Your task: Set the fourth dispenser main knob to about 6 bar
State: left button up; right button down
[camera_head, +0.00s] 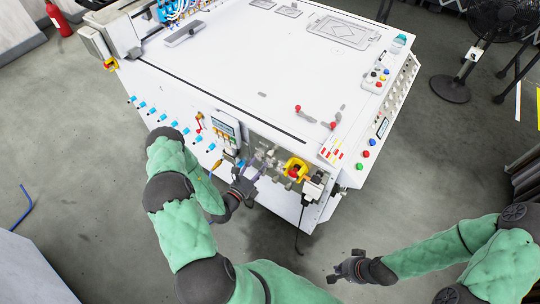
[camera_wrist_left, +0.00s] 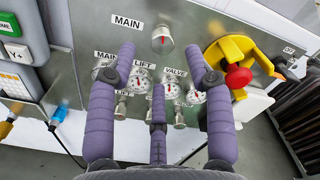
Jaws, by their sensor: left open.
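The grey panel (camera_wrist_left: 85,25) fills the upper part of the left wrist view. A silver knob (camera_wrist_left: 162,40) with a red mark sits under an upper MAIN label. Below it, small dial gauges (camera_wrist_left: 142,79) stand in a row under the labels MAIN, LIFT and VALVE, with silver knobs (camera_wrist_left: 120,111) under them. The lower MAIN gauge is partly hidden by a finger. My left gripper (camera_wrist_left: 158,62) is open in front of the gauges, its purple fingers spread around them; contact cannot be told. In the head view it is at the machine's front corner (camera_head: 250,172). My right gripper (camera_head: 349,268) hangs over the floor, away from the machine.
A yellow guard with a red button (camera_wrist_left: 238,77) stands right of the gauges. A control display (camera_head: 227,125) is on the left of the panel. A cable hangs below the machine corner. Open grey floor lies around my right gripper.

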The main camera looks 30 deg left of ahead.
aim_at(268, 156)
pick_arm(q)
jog(key=w, duration=0.5)
jog(key=w+b, duration=0.1)
jog(key=w, duration=0.1)
jog(key=shift+w+d, duration=0.15)
jog(key=shift+d, duration=0.25)
grip_shut()
